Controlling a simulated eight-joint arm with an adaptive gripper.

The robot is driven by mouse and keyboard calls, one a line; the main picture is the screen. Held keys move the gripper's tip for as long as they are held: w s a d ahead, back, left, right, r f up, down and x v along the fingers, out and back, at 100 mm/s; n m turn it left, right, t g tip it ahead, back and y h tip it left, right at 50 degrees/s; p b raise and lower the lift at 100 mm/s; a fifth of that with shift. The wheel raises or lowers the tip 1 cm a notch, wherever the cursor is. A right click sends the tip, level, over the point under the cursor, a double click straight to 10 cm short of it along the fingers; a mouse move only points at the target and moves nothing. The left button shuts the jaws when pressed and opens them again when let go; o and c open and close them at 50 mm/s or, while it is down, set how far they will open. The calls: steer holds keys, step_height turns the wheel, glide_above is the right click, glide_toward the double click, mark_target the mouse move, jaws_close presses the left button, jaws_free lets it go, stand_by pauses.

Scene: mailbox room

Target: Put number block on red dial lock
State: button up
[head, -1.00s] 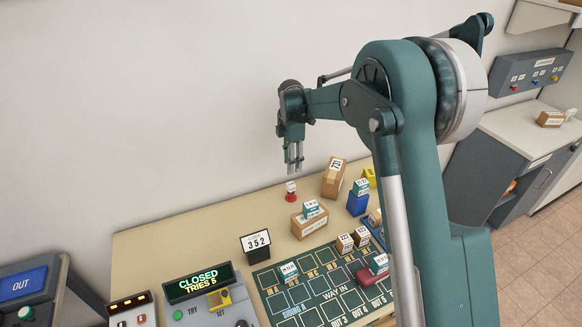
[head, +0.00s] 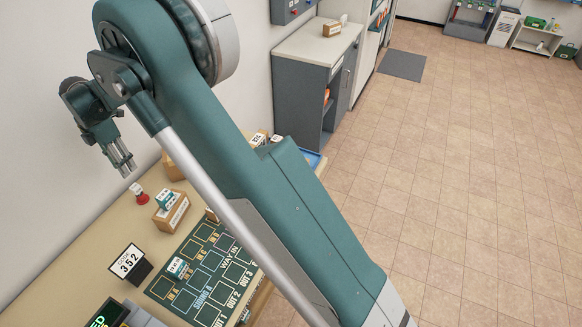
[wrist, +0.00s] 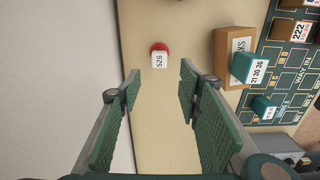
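A small white piece marked 526 (wrist: 159,60) sits against a round red piece (wrist: 160,47) on the beige table. In the head view, this red-and-white item (head: 139,195) stands near the wall, red at its base. I cannot tell whether the two parts are separate. My gripper (head: 126,168) hangs above and slightly left of it in the head view. In the wrist view, the fingers of my gripper (wrist: 160,82) are wide apart with nothing between them, and the item shows beyond their tips.
A cardboard box (head: 172,212) carries a teal block (wrist: 250,69). A code sign reading 352 (head: 130,262) stands on the table (head: 75,268). A green marked board (head: 205,272) holds several blocks. A grey cabinet (head: 316,70) stands beyond; the tiled floor (head: 450,150) is open at right.

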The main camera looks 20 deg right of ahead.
steer(key=s+d+r+m+t, duration=0.1)
steer(key=s+d+r+m, duration=0.3)
steer(key=d+r, duration=0.5)
steer(key=s+d+r+m+t+y, duration=0.1)
steer(key=s+d+r+m, duration=0.35)
steer(key=d, duration=0.75)
steer(key=s+d+r+m+t, duration=0.1)
steer(key=s+d+r+m, duration=0.25)
steer(key=d+r, duration=0.6)
steer(key=s+d+f+m+t, duration=0.2)
steer(key=s+d+m, duration=0.5)
steer(key=s+d, duration=0.5)
steer(key=s+d+f+m+t+h, duration=0.1)
steer(key=s+d+f+m+t, duration=0.1)
steer(key=s+d+m, duration=0.6)
steer(key=s+d+f, duration=0.1)
steer(key=s+d, duration=0.3)
steer(key=s, duration=0.4)
steer(key=shift+d+f, duration=0.4)
step_height(320, 180, down, 8)
steer(key=b, duration=0.7)
steer(key=shift+r, duration=0.25)
